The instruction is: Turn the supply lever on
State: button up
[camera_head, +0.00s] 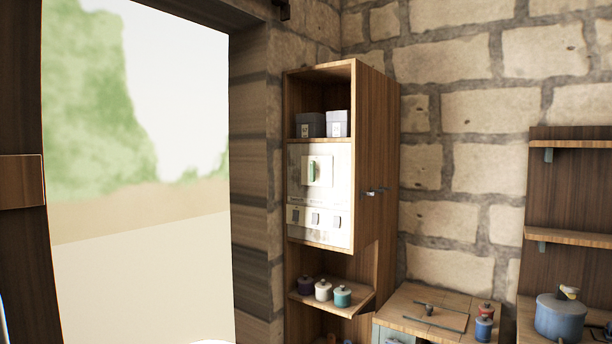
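A pale panel (294,182) is set into the front of a tall wooden cabinet (378,130). A small dark metal handle (373,193) sticks out from the cabinet's right side. No label is readable, so I cannot tell which of these is the supply lever. My gripper is not in view.
A wooden worktop (400,300) with a blue jar (484,328), and a larger blue pot (560,316), are at right. A bright opening (140,270) is at left.

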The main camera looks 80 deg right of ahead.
aim_at(312, 170)
jog(key=z, duration=2.85)
jog(key=i, duration=1.35)
jog(key=u, duration=1.4)
